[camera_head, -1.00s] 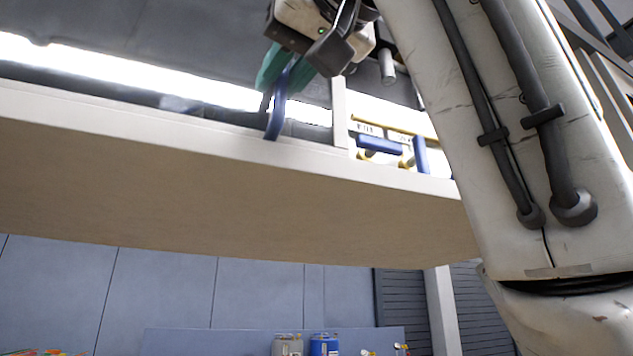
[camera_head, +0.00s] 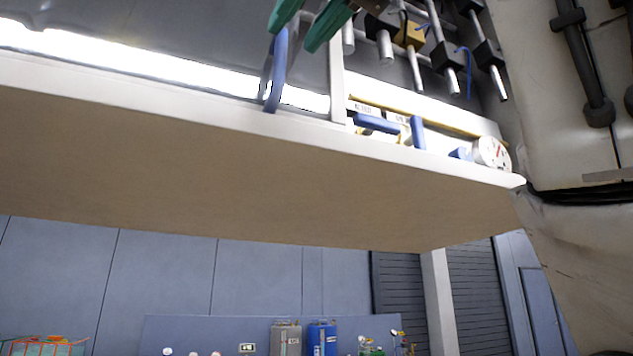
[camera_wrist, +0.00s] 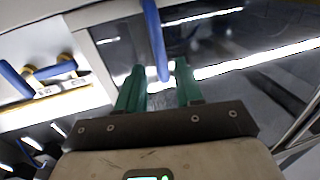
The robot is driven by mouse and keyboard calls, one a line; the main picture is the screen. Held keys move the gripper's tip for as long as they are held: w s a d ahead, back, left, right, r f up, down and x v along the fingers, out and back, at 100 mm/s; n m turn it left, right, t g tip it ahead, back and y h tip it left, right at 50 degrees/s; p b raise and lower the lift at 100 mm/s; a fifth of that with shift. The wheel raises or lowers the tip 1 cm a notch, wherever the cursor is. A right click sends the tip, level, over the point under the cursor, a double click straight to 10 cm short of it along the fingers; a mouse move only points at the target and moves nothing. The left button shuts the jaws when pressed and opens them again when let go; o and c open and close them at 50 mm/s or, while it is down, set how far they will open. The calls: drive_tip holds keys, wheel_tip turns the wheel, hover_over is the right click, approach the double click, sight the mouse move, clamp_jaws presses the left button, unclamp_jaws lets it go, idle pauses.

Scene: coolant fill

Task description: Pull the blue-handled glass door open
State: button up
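The blue handle (camera_head: 277,72) is a curved upright bar in front of the dark glass door (camera_head: 180,84), left of a pale upright post. I cannot tell whether the door is ajar. My gripper (camera_head: 307,38) has green fingers and is open, up and to the right of most of the handle in the head view. In the wrist view the handle (camera_wrist: 155,40) comes down from the top edge, and its lower end appears in the gap between the open fingers (camera_wrist: 159,68). Neither finger clearly touches it. Most of my gripper's body is cut off by the head view's top edge.
Right of the post are blue valve levers (camera_head: 378,123) on yellow pipes and a round white gauge (camera_head: 492,153). Several metal rods (camera_head: 445,50) hang above them. A thick pale counter (camera_head: 220,160) spans the head view below the door.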

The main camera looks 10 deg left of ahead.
drive_tip(key=b+v, duration=0.1)
drive_tip(key=v, duration=0.5)
drive_tip(key=shift+f, duration=0.1)
idle(0.5)
